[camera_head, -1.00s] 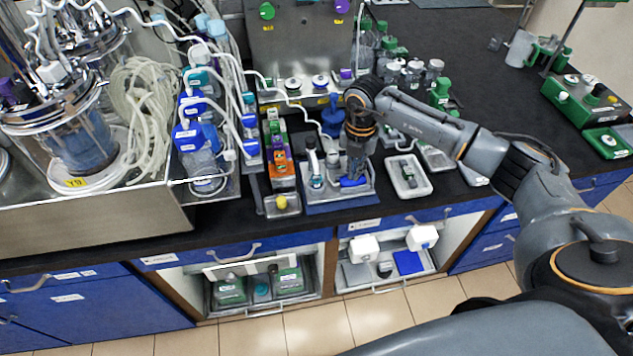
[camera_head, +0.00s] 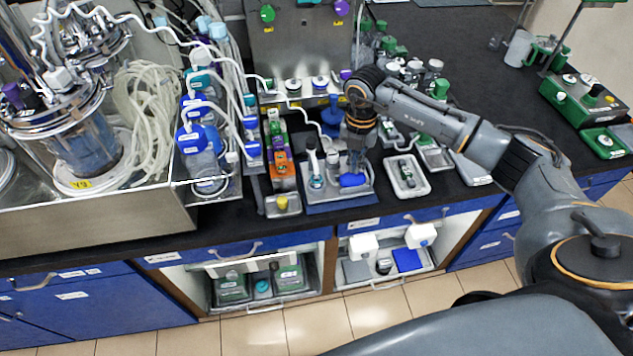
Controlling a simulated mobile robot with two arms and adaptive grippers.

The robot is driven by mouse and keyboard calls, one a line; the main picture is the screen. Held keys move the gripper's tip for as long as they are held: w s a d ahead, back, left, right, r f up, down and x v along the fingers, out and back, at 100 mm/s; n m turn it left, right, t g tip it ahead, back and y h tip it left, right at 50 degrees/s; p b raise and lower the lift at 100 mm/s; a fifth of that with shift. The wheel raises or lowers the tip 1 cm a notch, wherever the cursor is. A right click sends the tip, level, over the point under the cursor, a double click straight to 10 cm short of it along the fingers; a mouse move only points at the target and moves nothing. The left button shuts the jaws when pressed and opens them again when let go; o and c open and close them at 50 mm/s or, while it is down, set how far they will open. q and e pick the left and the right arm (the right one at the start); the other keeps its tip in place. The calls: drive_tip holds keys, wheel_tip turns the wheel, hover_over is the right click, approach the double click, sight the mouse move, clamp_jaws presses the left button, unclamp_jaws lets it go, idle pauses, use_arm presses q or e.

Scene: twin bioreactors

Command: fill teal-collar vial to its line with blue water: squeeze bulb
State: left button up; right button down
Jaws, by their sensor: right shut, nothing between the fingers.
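My right gripper (camera_head: 356,164) points down over the right part of a small blue-edged tray (camera_head: 340,203) on the bench. It is shut, with its fingertips just above or at a blue bulb-like piece (camera_head: 352,180); I cannot tell whether they touch. A small upright vial with a teal part (camera_head: 316,180) stands in the left part of the tray, with a slim white-and-dark piece (camera_head: 311,150) above it. Its fill line and liquid level are too small to tell. My left gripper is not in view.
An orange-and-green rack (camera_head: 283,170) stands just left of the tray. A white tray with a small device (camera_head: 406,176) lies to the right. Bioreactor vessels (camera_head: 80,140), tubing and blue-capped bottles (camera_head: 197,140) crowd the left. The dark bench at the back right is clearer.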

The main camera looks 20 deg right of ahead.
sight(353, 175)
drive_tip(key=shift+f, duration=0.15)
drive_tip(key=shift+f+b, duration=0.7)
drive_tip(key=shift+f, duration=0.3)
drive_tip(key=shift+f+b, duration=0.55)
drive_tip(key=shift+b, duration=0.05)
drive_tip(key=shift+r+p, duration=1.2)
drive_tip(key=shift+r, duration=0.5)
drive_tip(key=shift+f, duration=0.1)
